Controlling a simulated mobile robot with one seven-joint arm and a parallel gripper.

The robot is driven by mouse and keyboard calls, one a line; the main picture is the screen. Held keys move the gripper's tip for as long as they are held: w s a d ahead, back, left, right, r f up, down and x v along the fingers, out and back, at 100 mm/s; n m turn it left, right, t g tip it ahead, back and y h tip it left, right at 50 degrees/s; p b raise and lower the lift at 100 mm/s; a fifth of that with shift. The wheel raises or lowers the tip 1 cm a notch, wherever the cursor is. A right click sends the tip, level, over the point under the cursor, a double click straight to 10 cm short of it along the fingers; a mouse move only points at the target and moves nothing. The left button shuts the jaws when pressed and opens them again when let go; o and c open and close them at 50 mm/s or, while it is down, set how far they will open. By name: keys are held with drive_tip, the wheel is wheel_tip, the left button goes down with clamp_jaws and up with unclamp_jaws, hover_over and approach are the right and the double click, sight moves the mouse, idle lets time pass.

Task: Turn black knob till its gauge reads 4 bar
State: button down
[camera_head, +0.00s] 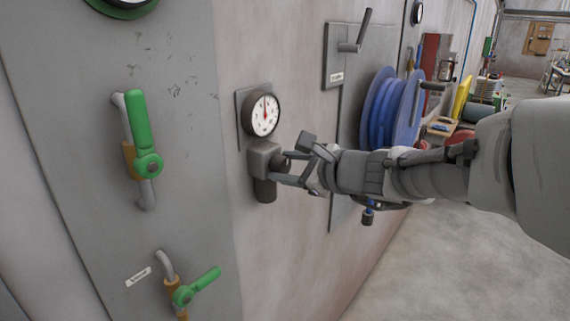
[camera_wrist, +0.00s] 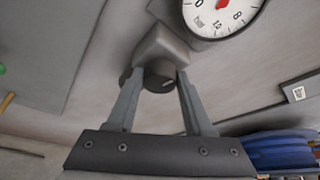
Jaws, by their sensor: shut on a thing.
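The black knob (camera_wrist: 158,76) sits on the front of a grey regulator body (camera_head: 263,159) on the wall. My gripper (camera_wrist: 159,82) is shut on the knob, one finger on each side. A short pale mark shows on the knob's face in the wrist view. In the head view my fingers partly hide the knob. The round white gauge (camera_head: 263,114) is just above the regulator, its red needle pointing about straight up; the numbers there are too small to read. The wrist view cuts off the gauge (camera_wrist: 226,14), showing 0, 8 and the word bar, but not the needle's tip.
Two green-handled valves, upper (camera_head: 140,125) and lower (camera_head: 193,287), are on the grey panel to the left. A blue hose reel (camera_head: 382,110) stands out from the wall to the right, behind my arm. A lever plate (camera_head: 338,75) is above. The floor at lower right is clear.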

drive_tip(key=shift+f+n+t+h+b, duration=0.4)
drive_tip(key=shift+n+t+b, duration=0.55)
drive_tip(key=shift+b, duration=3.2)
drive_tip(key=n+b, duration=0.1)
drive_tip(key=b, duration=0.1)
drive_tip(key=shift+r+b, duration=0.1)
drive_tip(key=shift+b, duration=0.2)
drive_tip(key=shift+r+n+b, duration=0.15)
drive_tip(key=shift+n+b, duration=0.2)
drive_tip(key=shift+b, duration=0.2)
drive_tip(key=shift+c, duration=1.4)
unclamp_jaws()
drive_tip(key=p+v, duration=0.2)
drive_tip(key=v, duration=1.5)
drive_tip(key=shift+s+d, duration=0.15)
drive_tip(key=shift+s, duration=0.1)
